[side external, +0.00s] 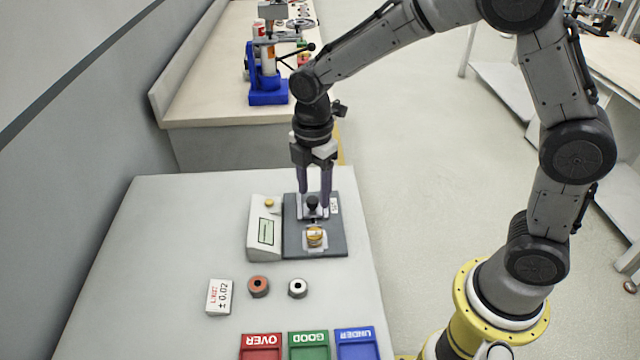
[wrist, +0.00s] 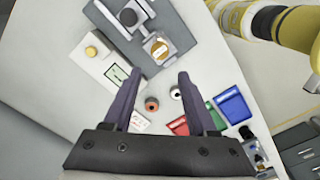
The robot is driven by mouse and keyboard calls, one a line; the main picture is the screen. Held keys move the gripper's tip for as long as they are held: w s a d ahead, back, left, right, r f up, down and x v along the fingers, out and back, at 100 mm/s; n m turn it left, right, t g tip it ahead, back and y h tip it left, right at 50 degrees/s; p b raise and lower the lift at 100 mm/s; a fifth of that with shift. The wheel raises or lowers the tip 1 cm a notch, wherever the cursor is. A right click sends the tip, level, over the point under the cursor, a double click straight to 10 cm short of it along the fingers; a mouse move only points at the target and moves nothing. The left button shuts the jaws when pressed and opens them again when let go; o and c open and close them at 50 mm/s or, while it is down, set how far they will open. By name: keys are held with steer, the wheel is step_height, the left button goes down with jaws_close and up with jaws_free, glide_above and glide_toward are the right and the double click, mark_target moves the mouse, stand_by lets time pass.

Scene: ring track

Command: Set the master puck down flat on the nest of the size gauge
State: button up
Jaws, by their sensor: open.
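The gold master puck (side external: 315,235) is on the pale nest at the front of the size gauge's dark base plate (side external: 292,247). It also shows in the wrist view (wrist: 157,48). A pale bar or mark crosses its top; I cannot tell whether it lies fully flat. The gauge's readout box (side external: 262,238) stands left of the plate. My gripper (side external: 314,207) is open, with nothing seen held between its fingers. In the side view its fingers appear either side of the gauge's black knob (side external: 312,202), behind the puck. In the wrist view the fingers (wrist: 161,74) are wide apart.
A reddish ring (side external: 258,286) and a silver ring (side external: 297,288) lie in front of the gauge, beside a limit card (side external: 219,298). Red (side external: 261,352), green (side external: 309,352) and blue (side external: 358,350) trays stand at the front. The table's left side is clear.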

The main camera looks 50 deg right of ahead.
steer(key=s+d+r+m+t, duration=0.2)
steer(key=s+d+r+m, duration=0.2)
steer(key=s+m, duration=0.5)
steer(key=s+d+r+m+t, duration=0.3)
steer(key=s+r+m, duration=0.5)
steer(key=s, duration=0.4)
steer(key=shift+s+d+m+t, duration=0.15)
steer(key=shift+d+m+t, duration=0.15)
steer(key=shift+d+m, duration=0.25)
steer(key=shift+r, duration=0.15)
